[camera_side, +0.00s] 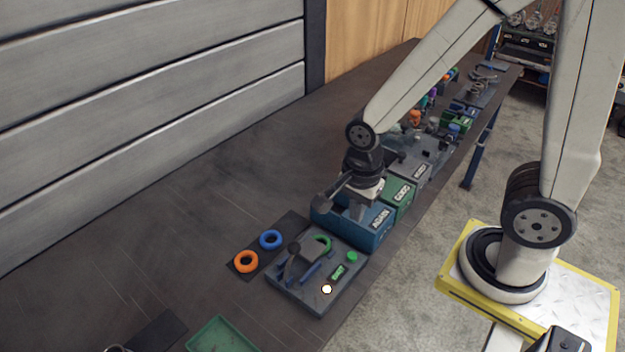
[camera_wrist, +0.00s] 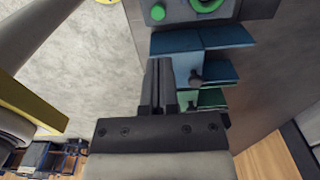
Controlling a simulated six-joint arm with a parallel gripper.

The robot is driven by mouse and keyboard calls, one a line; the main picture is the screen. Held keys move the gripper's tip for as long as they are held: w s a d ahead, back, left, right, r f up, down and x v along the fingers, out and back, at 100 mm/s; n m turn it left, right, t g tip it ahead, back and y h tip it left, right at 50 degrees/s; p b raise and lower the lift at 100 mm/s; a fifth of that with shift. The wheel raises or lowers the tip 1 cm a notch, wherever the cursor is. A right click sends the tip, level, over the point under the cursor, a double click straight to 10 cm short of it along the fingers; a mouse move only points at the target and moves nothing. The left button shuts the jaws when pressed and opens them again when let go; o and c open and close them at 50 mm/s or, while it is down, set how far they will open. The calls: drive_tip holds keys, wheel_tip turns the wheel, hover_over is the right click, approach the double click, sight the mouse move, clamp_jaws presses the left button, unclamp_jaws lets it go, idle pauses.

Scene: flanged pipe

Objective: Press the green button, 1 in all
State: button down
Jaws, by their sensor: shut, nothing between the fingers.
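The green button (camera_side: 351,257) is a small round knob on the right corner of a grey panel (camera_side: 312,300). In the wrist view the green button (camera_wrist: 158,13) shows at the top, beyond my fingertips. My gripper (camera_side: 356,214) is shut and empty, pointing down over the blue box behind the panel, apart from the button. In the wrist view my gripper (camera_wrist: 158,62) shows its two fingers together. The button's face is in clear view in the side view.
The panel also carries a green ring (camera_side: 322,243), a blue handle, a small green label and a pale lit lamp (camera_side: 327,289). Blue (camera_side: 372,236) and green (camera_side: 402,196) boxes stand behind it. Orange (camera_side: 246,261) and blue (camera_side: 271,239) rings lie to its left.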

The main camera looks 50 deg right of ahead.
drive_tip(key=shift+r, duration=0.7)
drive_tip(key=shift+n, duration=0.3)
drive_tip(key=w+d+n+t, duration=0.1)
drive_tip(key=n, duration=0.4)
drive_tip(key=w+d+n, duration=0.1)
drive_tip(key=n, duration=0.5)
drive_tip(key=d+n+t, duration=0.1)
drive_tip(key=n, duration=0.5)
drive_tip(key=shift+w+d+r+t, duration=0.15)
drive_tip(key=shift+w+r+t, duration=0.15)
drive_tip(key=shift+w, duration=0.1)
